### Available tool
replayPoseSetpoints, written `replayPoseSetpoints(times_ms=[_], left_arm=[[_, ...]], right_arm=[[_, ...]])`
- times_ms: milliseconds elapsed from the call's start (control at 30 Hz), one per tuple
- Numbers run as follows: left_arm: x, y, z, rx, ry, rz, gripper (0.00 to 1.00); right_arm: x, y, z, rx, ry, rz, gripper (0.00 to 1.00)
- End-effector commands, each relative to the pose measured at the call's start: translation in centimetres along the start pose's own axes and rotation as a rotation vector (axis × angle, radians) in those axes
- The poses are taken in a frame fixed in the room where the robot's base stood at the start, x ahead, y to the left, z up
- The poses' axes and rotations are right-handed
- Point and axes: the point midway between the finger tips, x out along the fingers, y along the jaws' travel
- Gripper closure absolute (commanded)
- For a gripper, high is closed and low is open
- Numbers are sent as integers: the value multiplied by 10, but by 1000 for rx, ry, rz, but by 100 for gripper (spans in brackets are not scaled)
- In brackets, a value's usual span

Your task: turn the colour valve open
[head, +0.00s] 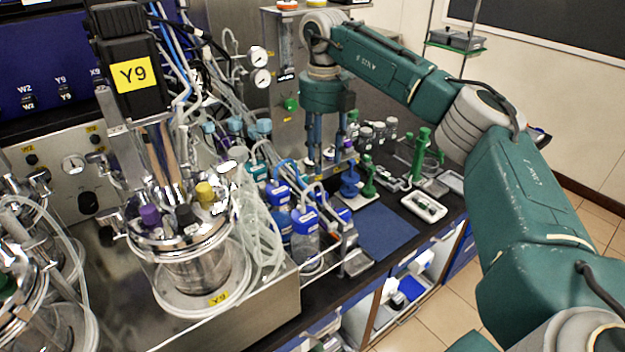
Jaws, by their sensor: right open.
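A green knob (291,104) sits on the front of an upright steel panel (283,75) at the back centre; it may be the colour valve, but I cannot read a label on it. My right arm comes in from the right and bends down. My right gripper (326,158) points down, open, just right of and below the green knob, apart from it in the picture. Nothing shows held between its fingers. A blue stand-like piece (349,181) and a green one (368,178) stand on the bench below it. My left gripper is out of view.
A glass bioreactor (195,275) labelled Y9, with tubing, fills the left centre. A flat blue mat (384,232) is clear. A white tray (424,206) lies to its right.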

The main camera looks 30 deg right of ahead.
Motion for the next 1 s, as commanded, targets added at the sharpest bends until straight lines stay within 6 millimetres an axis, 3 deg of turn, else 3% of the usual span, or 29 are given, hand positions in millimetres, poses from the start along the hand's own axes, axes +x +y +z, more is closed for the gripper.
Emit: replayPoseSetpoints(times_ms=[100,233,367,533,700,967,1000], left_arm=[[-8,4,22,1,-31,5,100],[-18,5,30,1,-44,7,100],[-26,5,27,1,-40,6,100],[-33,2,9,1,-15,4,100],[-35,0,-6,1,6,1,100],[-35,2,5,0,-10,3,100],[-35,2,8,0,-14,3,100]], right_arm=[[16,-1,-1,-1,5,-3,57],[40,-1,-2,-1,6,-3,57],[65,-1,-2,1,6,-3,57],[89,0,-1,0,4,-2,57],[101,0,-1,0,1,0,57],[104,0,0,0,1,0,57],[104,0,0,0,1,0,61]])
